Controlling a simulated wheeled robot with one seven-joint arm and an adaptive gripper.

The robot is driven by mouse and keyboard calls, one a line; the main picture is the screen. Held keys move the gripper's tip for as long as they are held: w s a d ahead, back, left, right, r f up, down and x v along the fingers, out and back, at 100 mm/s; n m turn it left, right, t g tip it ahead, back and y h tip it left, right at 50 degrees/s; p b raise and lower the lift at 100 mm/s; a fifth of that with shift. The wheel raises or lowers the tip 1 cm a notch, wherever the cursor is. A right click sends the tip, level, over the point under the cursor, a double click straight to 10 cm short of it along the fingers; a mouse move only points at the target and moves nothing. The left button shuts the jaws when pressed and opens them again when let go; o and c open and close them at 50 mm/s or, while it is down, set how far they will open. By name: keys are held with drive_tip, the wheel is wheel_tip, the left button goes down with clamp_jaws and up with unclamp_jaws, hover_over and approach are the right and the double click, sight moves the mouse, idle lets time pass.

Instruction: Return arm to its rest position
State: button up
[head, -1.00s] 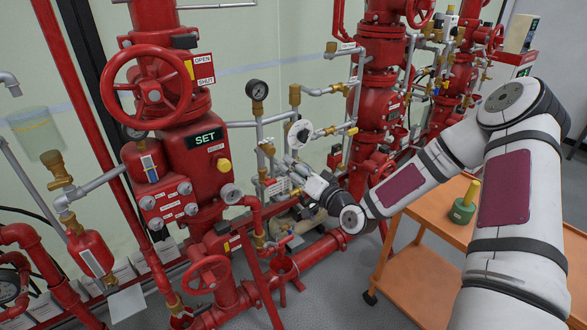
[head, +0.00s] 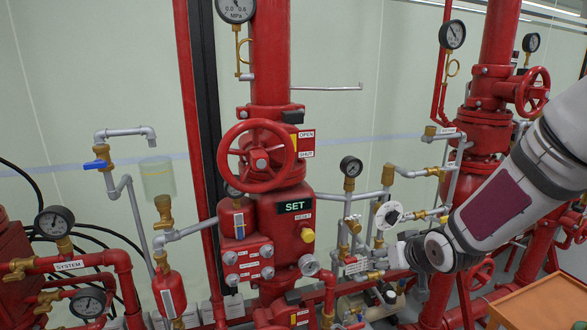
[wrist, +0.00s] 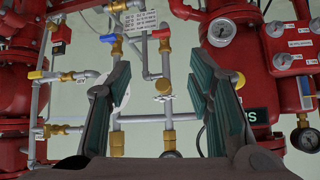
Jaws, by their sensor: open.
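My arm reaches in from the right in the head view. My gripper (head: 376,264) is small there, in front of the thin grey pipes and brass valves right of the red SET valve body (head: 297,207). In the wrist view my gripper (wrist: 163,95) shows two dark green ridged fingers spread wide, with nothing between them. Behind the gap are grey pipes and brass fittings (wrist: 117,145). Whether the fingers touch any pipe cannot be told.
A red handwheel (head: 256,156) sits above the SET body. A white label plate (wrist: 143,24) hangs among the pipes. An orange cart (head: 545,300) stands at the lower right, below my arm. Red pipes and gauges fill the left.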

drive_tip(key=s+r+g+h, duration=0.2)
drive_tip(key=s+r+h, duration=0.1)
drive_tip(key=s+r, duration=0.95)
drive_tip(key=s+a+r, duration=0.1)
drive_tip(key=s+r, duration=0.1)
drive_tip(key=s, duration=0.6)
drive_tip(key=s+a+r+m+g+y, duration=0.1)
drive_tip(key=s+a, duration=0.1)
drive_tip(key=s, duration=0.7)
drive_tip(key=shift+r+g, duration=0.3)
drive_tip(key=shift+r, duration=0.05)
